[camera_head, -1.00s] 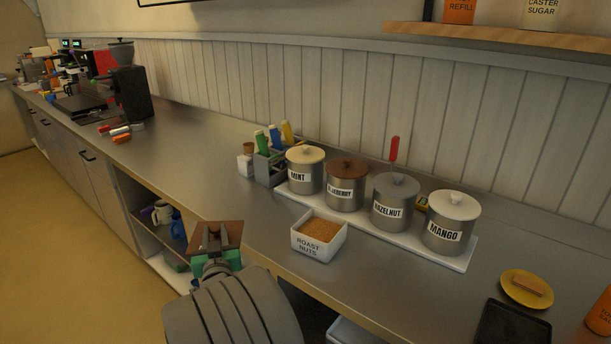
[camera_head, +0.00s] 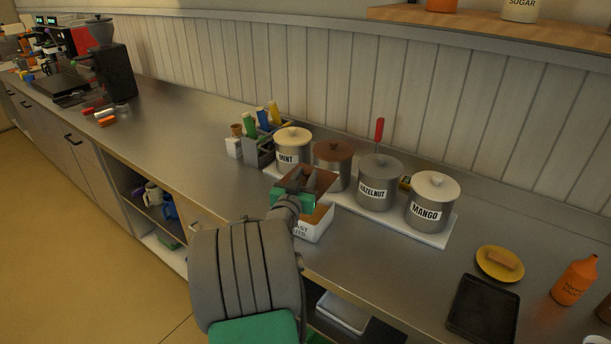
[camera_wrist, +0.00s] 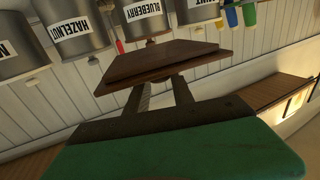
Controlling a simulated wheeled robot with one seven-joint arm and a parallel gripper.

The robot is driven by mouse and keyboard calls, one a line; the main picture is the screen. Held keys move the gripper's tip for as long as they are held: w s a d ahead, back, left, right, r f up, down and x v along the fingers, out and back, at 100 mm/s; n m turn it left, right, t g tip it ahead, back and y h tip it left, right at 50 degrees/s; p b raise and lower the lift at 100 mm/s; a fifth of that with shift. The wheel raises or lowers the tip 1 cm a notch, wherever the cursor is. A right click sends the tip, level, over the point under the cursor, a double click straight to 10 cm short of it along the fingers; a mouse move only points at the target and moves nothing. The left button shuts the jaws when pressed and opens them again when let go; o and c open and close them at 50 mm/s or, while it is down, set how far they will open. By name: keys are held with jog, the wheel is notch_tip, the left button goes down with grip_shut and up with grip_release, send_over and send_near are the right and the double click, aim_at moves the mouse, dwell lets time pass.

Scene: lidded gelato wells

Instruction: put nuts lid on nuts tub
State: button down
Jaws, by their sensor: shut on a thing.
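My gripper (camera_head: 298,186) is shut on the nuts lid (camera_head: 318,181), a flat brown square lid. In the wrist view the lid (camera_wrist: 162,62) sits across the fingertips. In the head view the lid is over or just behind the nuts tub (camera_head: 312,226), a white square tub labelled roast nuts. My gripper and the lid hide part of the tub's label and much of its opening. Some brown nuts show under the lid's edge. I cannot tell whether the lid touches the rim.
Lidded wells marked mint (camera_head: 292,147), blueberry (camera_head: 333,160), hazelnut (camera_head: 380,182) and mango (camera_head: 432,202) stand on a white tray (camera_head: 408,231) close behind. A bottle caddy (camera_head: 257,152) is at their left.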

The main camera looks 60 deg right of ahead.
notch_tip(320, 180, down, 8)
jog(key=b, duration=0.9)
jog(key=shift+r+b, duration=0.15)
jog(key=shift+b, duration=0.15)
jog(key=shift+f+b, duration=1.15)
jog(key=shift+b, duration=0.1)
jog(key=c, duration=1.4)
grip_release()
jog(key=o, duration=0.6)
jog(key=shift+c, duration=0.2)
jog(key=shift+a, duration=0.1)
jog(key=s+a+b, duration=0.1)
jog(key=a+b, duration=0.1)
jog(key=a, duration=0.5)
jog(key=shift+s+a+b, duration=0.15)
jog(key=shift+a+b, duration=0.2)
jog(key=shift+a, duration=0.05)
